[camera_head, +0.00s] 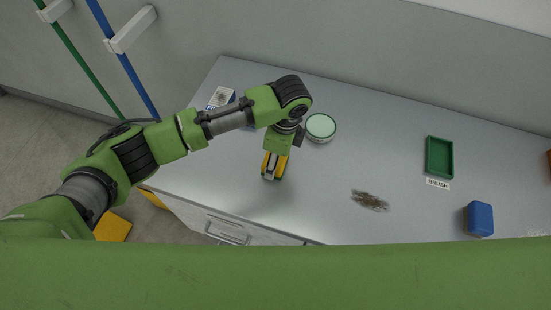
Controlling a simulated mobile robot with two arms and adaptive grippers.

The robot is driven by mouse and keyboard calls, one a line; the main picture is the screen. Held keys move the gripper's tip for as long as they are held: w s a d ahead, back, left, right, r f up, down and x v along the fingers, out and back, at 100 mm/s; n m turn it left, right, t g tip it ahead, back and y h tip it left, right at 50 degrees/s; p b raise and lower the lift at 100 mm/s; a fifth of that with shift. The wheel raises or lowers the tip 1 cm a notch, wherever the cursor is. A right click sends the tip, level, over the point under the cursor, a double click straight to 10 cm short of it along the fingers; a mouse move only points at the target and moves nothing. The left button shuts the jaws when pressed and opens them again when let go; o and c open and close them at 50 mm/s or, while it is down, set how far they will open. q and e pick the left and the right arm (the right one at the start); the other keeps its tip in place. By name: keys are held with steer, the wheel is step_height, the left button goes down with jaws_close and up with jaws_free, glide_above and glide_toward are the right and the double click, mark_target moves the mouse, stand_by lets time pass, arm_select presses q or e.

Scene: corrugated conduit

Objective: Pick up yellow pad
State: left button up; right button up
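The yellow pad (281,169) is near the front left edge of the grey counter. My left gripper (271,164) comes down over it from above. Yellow shows on both sides of the dark fingers, and the gripper hides much of the pad. I cannot tell whether the fingers are closed on it or whether it touches the counter. My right gripper is not in view.
A round pale-green-topped container (320,127) stands close right of my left gripper. A white box (220,97) is behind the arm. Brown debris (370,200), a green tray (439,156) and a blue block (480,218) lie to the right. The counter (335,170) between is clear.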

arm_select(q)
step_height(320, 180, up, 2)
steer(key=shift+r, duration=0.25)
steer(key=s+r+b, duration=0.1)
steer(key=s+r, duration=0.1)
steer(key=s+a+r+b, duration=0.1)
steer(key=s+r, duration=0.1)
steer(key=shift+r, duration=0.3)
steer(key=s+a+r, duration=0.3)
steer(key=s+r, duration=0.2)
steer(key=s, duration=0.4)
steer(key=shift+s, duration=0.25)
steer(key=shift+w, duration=0.1)
